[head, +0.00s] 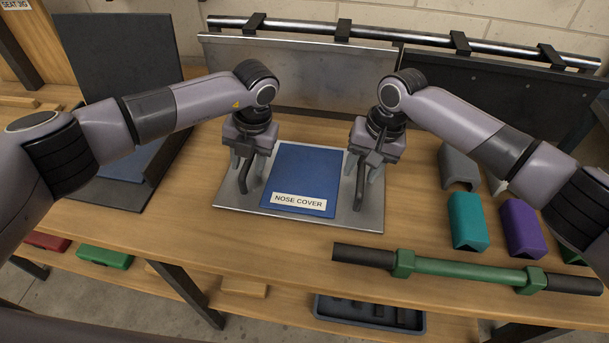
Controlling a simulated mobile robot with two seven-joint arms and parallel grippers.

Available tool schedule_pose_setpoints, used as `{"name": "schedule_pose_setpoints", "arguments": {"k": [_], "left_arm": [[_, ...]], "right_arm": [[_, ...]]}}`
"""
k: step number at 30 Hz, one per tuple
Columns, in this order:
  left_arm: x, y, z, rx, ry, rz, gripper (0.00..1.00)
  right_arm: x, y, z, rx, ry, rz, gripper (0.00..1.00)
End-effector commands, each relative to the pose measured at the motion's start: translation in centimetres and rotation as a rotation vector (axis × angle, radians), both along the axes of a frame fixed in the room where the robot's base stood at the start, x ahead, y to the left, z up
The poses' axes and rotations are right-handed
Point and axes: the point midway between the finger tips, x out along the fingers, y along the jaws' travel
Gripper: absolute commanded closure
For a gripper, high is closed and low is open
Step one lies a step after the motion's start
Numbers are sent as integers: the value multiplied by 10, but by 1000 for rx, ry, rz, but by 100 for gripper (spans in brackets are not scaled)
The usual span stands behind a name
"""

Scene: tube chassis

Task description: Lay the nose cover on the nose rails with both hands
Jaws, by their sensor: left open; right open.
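The nose cover (305,172) is a flat blue panel with a white label reading NOSE COVER. It lies on a grey metal plate (345,218) on the wooden bench. A dark bar-like handle stands at each side of the panel. My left gripper (246,174) is open, pointing down at the left handle. My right gripper (366,176) is open, pointing down at the right handle. The fingers are close to the handles, but I cannot tell whether they touch. I cannot identify the nose rails with certainty.
A green tube (465,270) with black ends lies along the front right edge. Teal (467,221), purple (521,228) and grey (458,167) blocks stand at right. A black angled stand (118,75) is at left. A metal panel (300,75) and horizontal tube (400,37) stand behind.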

Motion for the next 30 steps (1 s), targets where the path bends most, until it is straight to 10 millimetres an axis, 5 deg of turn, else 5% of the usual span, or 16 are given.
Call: {"name": "schedule_pose_setpoints", "arguments": {"k": [10,14,15,30], "left_arm": [[0,1,-4,0,-1,-1,57],[0,0,-4,0,-1,-1,96],[0,0,-4,0,-1,-1,100],[0,0,-3,-1,-1,0,100]], "right_arm": [[0,1,-4,0,-1,0,58],[0,1,-4,0,-1,0,97],[0,1,-4,0,-1,0,100],[0,1,-3,1,-1,0,100]]}}
